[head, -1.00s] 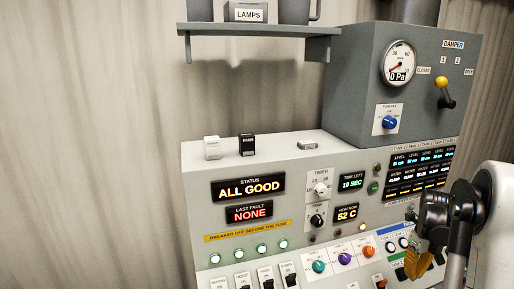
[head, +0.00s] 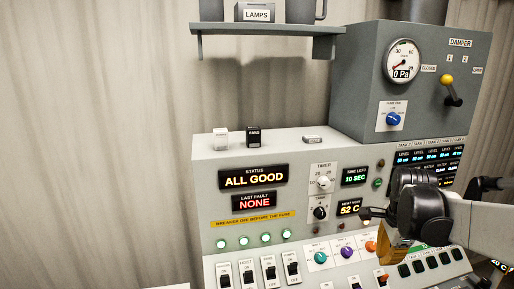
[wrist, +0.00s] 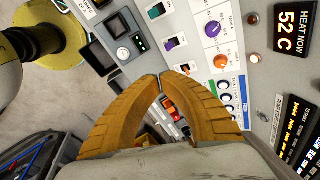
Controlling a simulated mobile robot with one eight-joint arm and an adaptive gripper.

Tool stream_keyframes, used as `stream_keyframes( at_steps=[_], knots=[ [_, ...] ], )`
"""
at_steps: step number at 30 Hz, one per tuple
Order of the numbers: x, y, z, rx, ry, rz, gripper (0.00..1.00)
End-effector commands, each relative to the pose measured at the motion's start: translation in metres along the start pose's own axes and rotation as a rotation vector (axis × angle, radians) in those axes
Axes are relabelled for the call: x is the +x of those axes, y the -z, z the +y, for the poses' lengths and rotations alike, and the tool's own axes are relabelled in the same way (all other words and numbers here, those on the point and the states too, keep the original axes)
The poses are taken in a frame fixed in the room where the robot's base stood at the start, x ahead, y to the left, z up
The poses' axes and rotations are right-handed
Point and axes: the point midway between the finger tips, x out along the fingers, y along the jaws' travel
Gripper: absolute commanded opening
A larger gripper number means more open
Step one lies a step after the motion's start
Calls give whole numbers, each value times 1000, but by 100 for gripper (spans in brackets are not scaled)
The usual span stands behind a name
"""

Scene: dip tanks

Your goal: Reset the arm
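My arm reaches in from the right in the head view. My gripper (head: 388,258) hangs in front of the lower right of the grey control panel (head: 210,185), partly hidden by my wrist. In the wrist view, its two ridged orange fingers (wrist: 160,76) arch inward and their tips come together. Nothing shows held between them. Panel switches and knobs show beyond the fingers, but whether the fingers touch the panel I cannot tell.
The status display (head: 254,178) reads ALL GOOD and the last fault display (head: 254,201) reads NONE. Several white switches (head: 268,268) and coloured knobs (head: 346,252) line the panel's lower front. A damper lever (head: 450,90) with a yellow ball is at upper right. A yellow round base (wrist: 45,35) stands on the floor.

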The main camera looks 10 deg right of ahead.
Motion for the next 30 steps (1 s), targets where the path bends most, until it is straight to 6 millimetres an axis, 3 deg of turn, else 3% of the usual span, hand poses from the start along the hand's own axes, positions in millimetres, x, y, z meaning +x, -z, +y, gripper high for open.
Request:
stream_keyframes(
  at_steps=[1,6,12,19,30],
  knots=[
    [-14,-25,14,-156,35,-3,0],
    [-46,-90,58,-700,164,16,0],
    [-60,-145,117,-1287,314,89,0],
    [-58,-173,155,-1663,415,174,0],
    [-58,-176,159,-1711,427,188,0]
  ],
)
